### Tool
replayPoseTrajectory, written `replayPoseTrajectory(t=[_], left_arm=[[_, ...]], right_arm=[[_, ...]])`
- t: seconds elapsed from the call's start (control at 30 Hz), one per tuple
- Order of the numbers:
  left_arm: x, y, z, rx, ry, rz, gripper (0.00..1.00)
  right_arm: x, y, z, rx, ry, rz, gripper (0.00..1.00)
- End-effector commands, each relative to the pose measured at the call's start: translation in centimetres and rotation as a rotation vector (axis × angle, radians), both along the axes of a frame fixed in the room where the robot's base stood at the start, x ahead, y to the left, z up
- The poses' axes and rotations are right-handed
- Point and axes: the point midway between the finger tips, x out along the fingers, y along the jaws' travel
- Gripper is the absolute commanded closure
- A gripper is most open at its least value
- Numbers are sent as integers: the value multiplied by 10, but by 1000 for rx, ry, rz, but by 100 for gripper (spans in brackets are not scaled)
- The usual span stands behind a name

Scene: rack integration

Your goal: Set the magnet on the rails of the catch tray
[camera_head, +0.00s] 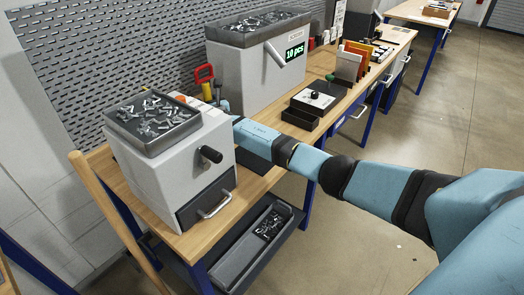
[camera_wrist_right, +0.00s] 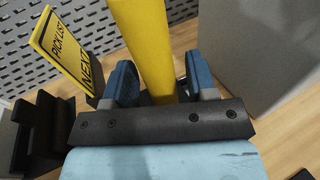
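The magnet (camera_head: 205,76) has a red loop handle and a yellow shaft. It stands at the back of the bench, behind the near grey box. Its yellow shaft (camera_wrist_right: 146,45) also fills the middle of the right wrist view. My right gripper (camera_wrist_right: 162,85) has its blue fingers on either side of the shaft, with narrow gaps showing, so it looks open around it. In the head view the near box partly hides this gripper. The catch tray (camera_head: 228,262) is a long dark tray below the bench's front edge, with small metal parts inside. My left gripper is not in view.
The near grey box (camera_head: 165,185) carries a bin of metal parts (camera_head: 152,122) and has a black knob and drawer. A larger grey box (camera_head: 245,80) stands behind. A yellow pick-list sign (camera_wrist_right: 62,48) is left of the shaft.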

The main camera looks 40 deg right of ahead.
Motion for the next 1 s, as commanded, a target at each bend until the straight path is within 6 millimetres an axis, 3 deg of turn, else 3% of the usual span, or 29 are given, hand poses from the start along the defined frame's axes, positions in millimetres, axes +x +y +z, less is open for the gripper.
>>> replayPoseTrajectory(t=[0.37,0.8,1.0], left_arm=[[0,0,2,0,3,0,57],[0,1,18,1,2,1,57],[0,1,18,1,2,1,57]], right_arm=[[-4,0,-1,0,2,0,41],[-64,6,3,0,1,1,41],[-75,8,4,0,1,1,41]])
